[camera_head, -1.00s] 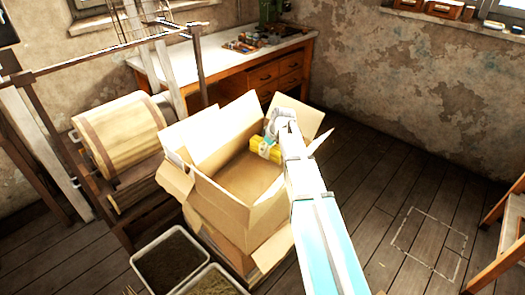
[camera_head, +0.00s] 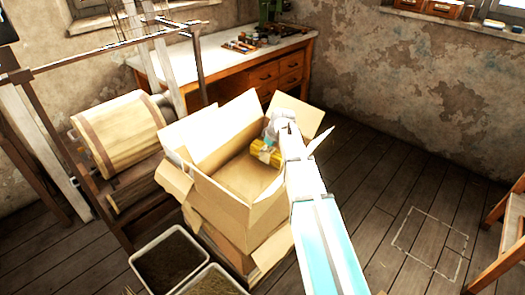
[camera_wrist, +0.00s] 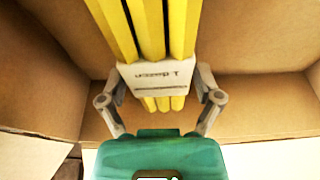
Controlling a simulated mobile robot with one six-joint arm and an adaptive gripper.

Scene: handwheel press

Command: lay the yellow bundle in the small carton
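The yellow bundle (camera_head: 265,158) is several yellow sticks in a white paper band with printing, seen close in the wrist view (camera_wrist: 150,30). My gripper (camera_wrist: 163,85) has one finger on each side of the band and is shut on it. In the head view my gripper (camera_head: 272,140) is inside the right part of the open carton (camera_head: 222,203), holding the bundle low between its walls. The carton's brown walls (camera_wrist: 45,60) surround the bundle in the wrist view. I cannot tell whether the bundle touches the carton floor.
The carton's flaps stand open, with one (camera_head: 297,115) close behind my gripper. It sits on another carton (camera_head: 225,245). Two bins (camera_head: 170,258) stand on the floor in front. A wooden roller machine (camera_head: 118,128) is at the left, a workbench (camera_head: 225,65) behind.

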